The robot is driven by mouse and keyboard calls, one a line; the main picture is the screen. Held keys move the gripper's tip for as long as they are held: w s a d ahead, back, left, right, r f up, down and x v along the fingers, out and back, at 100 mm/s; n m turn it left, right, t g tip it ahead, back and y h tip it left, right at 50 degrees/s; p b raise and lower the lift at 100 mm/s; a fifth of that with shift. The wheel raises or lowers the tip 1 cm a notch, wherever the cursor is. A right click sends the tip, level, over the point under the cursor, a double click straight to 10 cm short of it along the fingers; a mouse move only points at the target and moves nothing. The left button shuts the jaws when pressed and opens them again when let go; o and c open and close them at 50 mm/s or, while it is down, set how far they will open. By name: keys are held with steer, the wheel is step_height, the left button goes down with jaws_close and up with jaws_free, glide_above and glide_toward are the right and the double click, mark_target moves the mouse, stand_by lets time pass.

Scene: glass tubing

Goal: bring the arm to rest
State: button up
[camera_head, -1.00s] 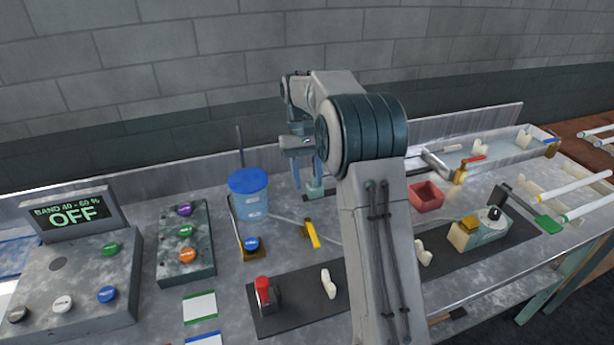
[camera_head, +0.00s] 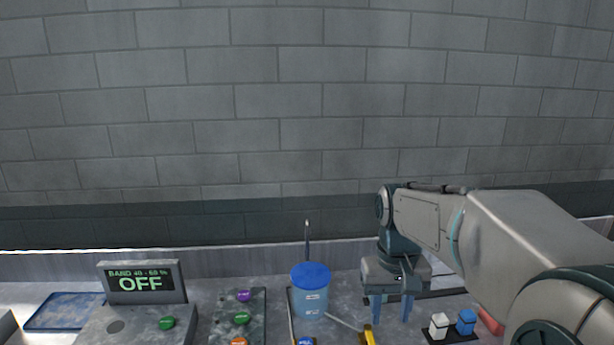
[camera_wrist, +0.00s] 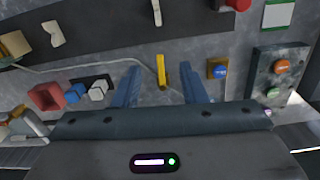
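My gripper (camera_head: 391,306) hangs from the arm at the right of the head view, fingers pointing down over the bench. Its two blue fingers stand well apart with nothing held between them. The wrist view also shows the open gripper (camera_wrist: 160,84). A yellow piece (camera_wrist: 161,72) appears between the fingers there, lying on the bench below and not gripped. The arm stretches in from the lower right of the head view, bent at the elbow. How high the fingertips are above the bench is hard to tell.
A blue-lidded container (camera_head: 311,296) stands left of the gripper. A white block (camera_head: 438,326) and a blue block (camera_head: 466,322) are to its right, near a red tray (camera_wrist: 46,97). A display (camera_head: 142,283) reads OFF. A block wall rises behind.

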steer(key=s+f+t, duration=0.3)
steer(key=s+f, duration=0.1)
steer(key=s, duration=0.9)
steer(key=shift+s+t, duration=0.25)
steer(key=shift+t, duration=0.05)
